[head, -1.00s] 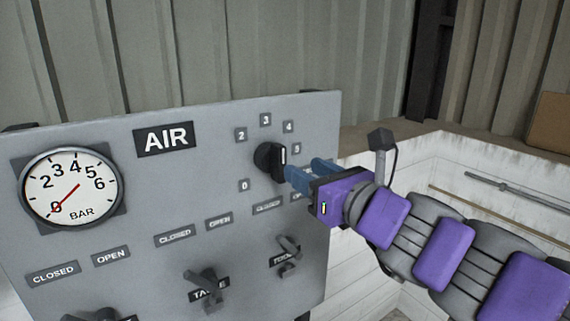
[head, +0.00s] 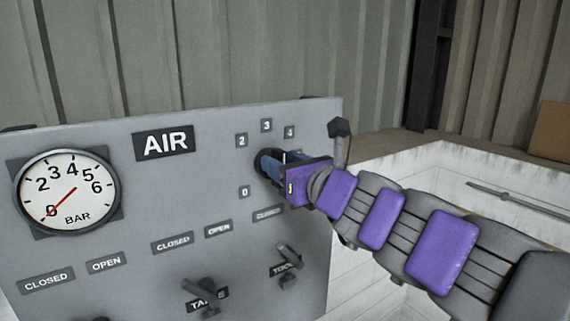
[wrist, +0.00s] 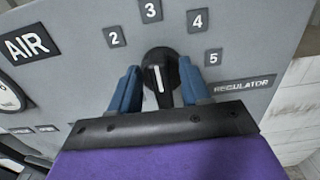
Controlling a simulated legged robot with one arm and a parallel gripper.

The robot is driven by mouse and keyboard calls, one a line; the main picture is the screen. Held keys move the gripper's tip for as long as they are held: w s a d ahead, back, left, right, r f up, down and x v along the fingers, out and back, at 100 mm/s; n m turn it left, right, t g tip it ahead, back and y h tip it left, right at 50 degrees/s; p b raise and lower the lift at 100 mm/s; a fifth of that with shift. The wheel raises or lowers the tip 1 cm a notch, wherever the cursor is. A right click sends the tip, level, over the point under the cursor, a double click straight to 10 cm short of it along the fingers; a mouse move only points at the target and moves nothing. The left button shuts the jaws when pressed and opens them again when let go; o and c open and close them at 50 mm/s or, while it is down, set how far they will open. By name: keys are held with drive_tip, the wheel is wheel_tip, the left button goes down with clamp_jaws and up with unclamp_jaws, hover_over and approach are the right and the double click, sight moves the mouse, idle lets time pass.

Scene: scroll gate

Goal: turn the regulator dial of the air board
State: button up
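The regulator dial (wrist: 160,77) is a black round knob with a white pointer line, on the grey air board (head: 130,225). In the wrist view its pointer is nearly upright, tipped slightly to the left of the 3 label. My gripper (wrist: 158,88) has its two blue fingers on either side of the dial, with a small gap visible on each side; the lower part of the dial is hidden by the gripper body. In the head view my gripper (head: 280,163) covers most of the dial. The pressure gauge (head: 68,190) has its red needle at 0.
Below are valve levers, one at the lower middle (head: 205,292) and one at the right (head: 288,256), with OPEN and CLOSED labels. A white-walled box (head: 430,180) stands right of the board. A corrugated wall is behind.

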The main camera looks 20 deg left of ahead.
clamp_jaws()
drive_tip(key=shift+n, duration=0.3)
drive_tip(key=shift+s+a+f+n+b, duration=0.15)
drive_tip(key=shift+n+b, duration=0.25)
drive_tip(key=shift+n, duration=0.95)
drive_tip(key=shift+s+a+f+n+b, duration=0.15)
drive_tip(key=shift+n+b, duration=0.3)
drive_tip(key=shift+n, duration=0.85)
drive_tip(key=shift+s+a+n+b, duration=0.15)
drive_tip(key=shift+n+b, duration=0.25)
drive_tip(key=shift+n, duration=1.25)
unclamp_jaws()
